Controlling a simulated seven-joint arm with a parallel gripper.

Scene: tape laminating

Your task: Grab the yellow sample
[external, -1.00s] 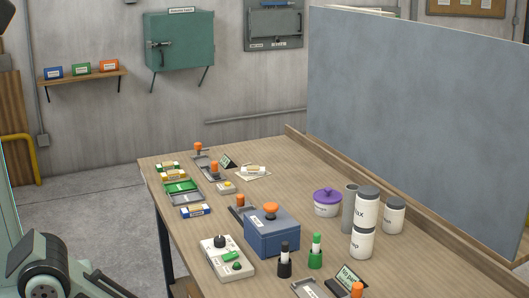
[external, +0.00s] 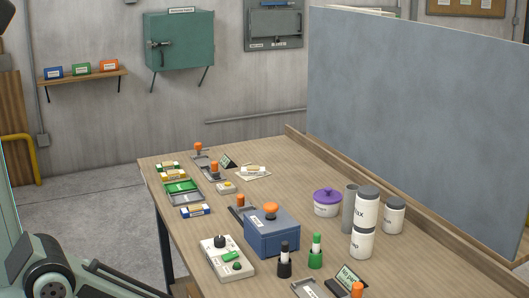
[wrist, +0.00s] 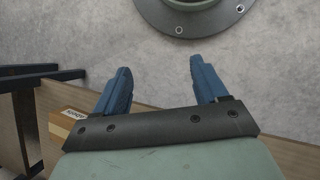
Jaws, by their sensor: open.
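My gripper (wrist: 158,68) shows in the wrist view with its two blue fingers spread wide and nothing between them, with grey floor behind. In the external view only a part of my arm shows at the lower left; the gripper is out of frame. I cannot single out the yellow sample for sure. Small yellow-marked blocks (external: 170,168) lie at the table's far left end, by a green tray (external: 180,186). A white block with a yellowish band (external: 254,170) lies on a sheet farther right. In the wrist view, a tan labelled box (wrist: 64,124) is partly hidden by the gripper.
The wooden table (external: 290,175) holds a blue box with an orange knob (external: 272,235), a white control box (external: 227,257), dark and green bottles (external: 315,252), white jars (external: 363,222) and a purple-lidded pot (external: 327,203). A grey panel (external: 420,110) stands along the right.

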